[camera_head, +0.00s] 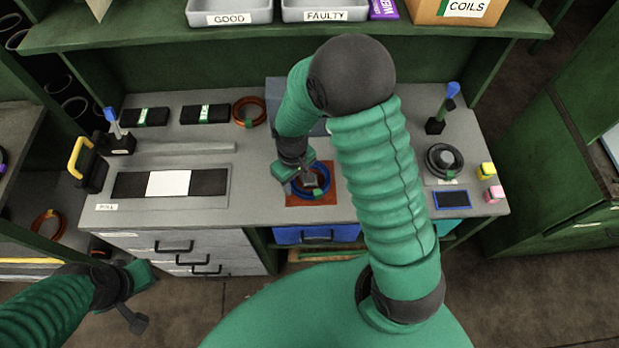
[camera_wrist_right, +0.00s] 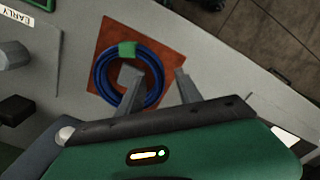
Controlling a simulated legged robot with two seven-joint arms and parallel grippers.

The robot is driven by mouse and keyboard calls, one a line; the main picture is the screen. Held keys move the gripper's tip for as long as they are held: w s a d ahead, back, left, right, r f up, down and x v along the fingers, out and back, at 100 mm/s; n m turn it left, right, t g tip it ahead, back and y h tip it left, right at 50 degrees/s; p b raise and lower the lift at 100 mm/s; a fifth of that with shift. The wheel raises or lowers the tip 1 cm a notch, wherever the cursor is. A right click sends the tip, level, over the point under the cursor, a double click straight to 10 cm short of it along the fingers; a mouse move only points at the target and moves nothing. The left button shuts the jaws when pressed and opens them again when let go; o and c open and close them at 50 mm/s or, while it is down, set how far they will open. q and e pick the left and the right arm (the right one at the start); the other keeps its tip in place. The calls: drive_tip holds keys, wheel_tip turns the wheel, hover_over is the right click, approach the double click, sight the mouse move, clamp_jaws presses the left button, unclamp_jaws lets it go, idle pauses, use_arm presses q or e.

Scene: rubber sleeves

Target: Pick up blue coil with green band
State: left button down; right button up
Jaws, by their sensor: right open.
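The blue coil (camera_head: 326,183) lies on an orange-brown square mat (camera_head: 298,199) on the workbench. Its green band shows in the right wrist view (camera_wrist_right: 127,49), where the blue coil (camera_wrist_right: 101,75) lies flat on the mat (camera_wrist_right: 178,63). My right gripper (camera_head: 297,184) is over the coil's left part in the head view. In the right wrist view its two fingers (camera_wrist_right: 156,77) are apart, one over the coil's ring and the other outside it. I cannot tell whether they touch the coil. My left gripper (camera_head: 138,300) is low at the left, away from the bench; its jaws are unclear.
A red-brown coil (camera_head: 250,112) lies at the back of the bench, beside black cases (camera_head: 205,114). Grey bins (camera_head: 229,12) sit on the shelf above.

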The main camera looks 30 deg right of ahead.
wheel_tip(320, 180, down, 2)
drive_tip(key=shift+w+f, duration=0.1)
drive_tip(key=shift+c, duration=1)
clamp_jaws()
idle(0.4)
